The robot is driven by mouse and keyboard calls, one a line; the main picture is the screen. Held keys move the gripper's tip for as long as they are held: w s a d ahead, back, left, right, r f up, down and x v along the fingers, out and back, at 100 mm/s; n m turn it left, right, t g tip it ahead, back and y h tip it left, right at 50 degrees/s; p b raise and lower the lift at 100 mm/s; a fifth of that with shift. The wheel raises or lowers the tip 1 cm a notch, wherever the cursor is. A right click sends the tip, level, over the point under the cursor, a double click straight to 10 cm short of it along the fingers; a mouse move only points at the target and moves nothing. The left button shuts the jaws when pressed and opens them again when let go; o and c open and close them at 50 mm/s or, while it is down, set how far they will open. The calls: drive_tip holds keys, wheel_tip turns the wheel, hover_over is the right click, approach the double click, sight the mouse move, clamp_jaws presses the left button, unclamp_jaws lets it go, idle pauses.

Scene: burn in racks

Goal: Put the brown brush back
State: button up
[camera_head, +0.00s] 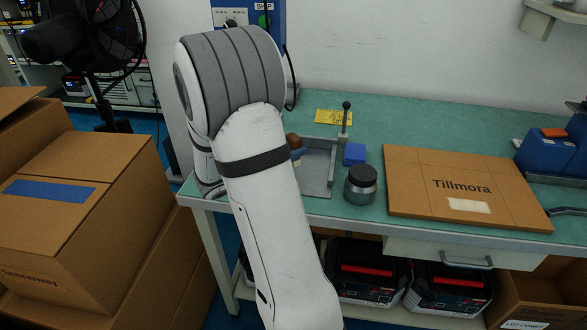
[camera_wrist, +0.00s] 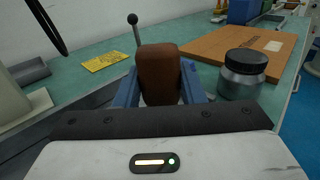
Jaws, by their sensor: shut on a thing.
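The brown brush (camera_wrist: 159,66) stands upright between the two blue fingers of my gripper (camera_wrist: 160,82) in the wrist view. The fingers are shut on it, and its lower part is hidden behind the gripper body. In the head view a little of the brown brush (camera_head: 293,140) shows beside my arm, over the left part of a grey tray-like fixture (camera_head: 319,180) on the bench. My arm hides most of my gripper there. I cannot tell whether the brush touches the fixture.
Right of the fixture are a blue block (camera_head: 355,153) and a black-lidded jar (camera_head: 360,187). A black-knobbed post (camera_head: 345,116) rises at its back, near a yellow label (camera_head: 327,116). A flat Tillmora carton (camera_head: 456,192) lies farther right. Cardboard boxes (camera_head: 75,215) stand left of the green bench (camera_head: 420,125).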

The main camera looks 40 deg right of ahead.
drive_tip(key=shift+f+b, duration=0.45)
drive_tip(key=shift+f, duration=1.85)
drive_tip(key=shift+f, duration=0.15)
drive_tip(key=o, duration=1)
